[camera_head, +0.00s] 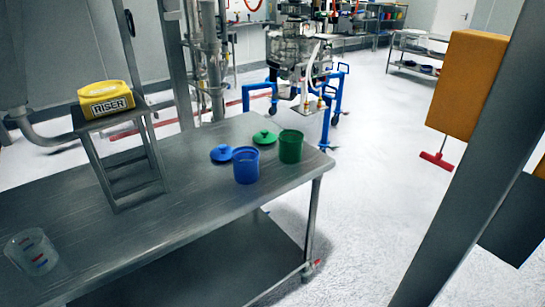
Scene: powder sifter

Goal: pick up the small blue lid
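The small blue lid (221,153) lies flat on the metal table (150,225), near its back edge. It has a small raised knob on top. A blue container (246,166) stands upright just to the right of the lid and a little nearer, very close to it; I cannot tell whether they touch. A green lid (264,137) lies behind and to the right of the blue lid. A green container (290,147) stands upright to the right of the green lid. Neither of my grippers shows in the head view.
A clear measuring cup (32,251) stands at the table's near left. A small metal stand (122,140) on the table bears a yellow RISER box (105,100). A grey post (465,170) crosses the right side. The table's middle is bare.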

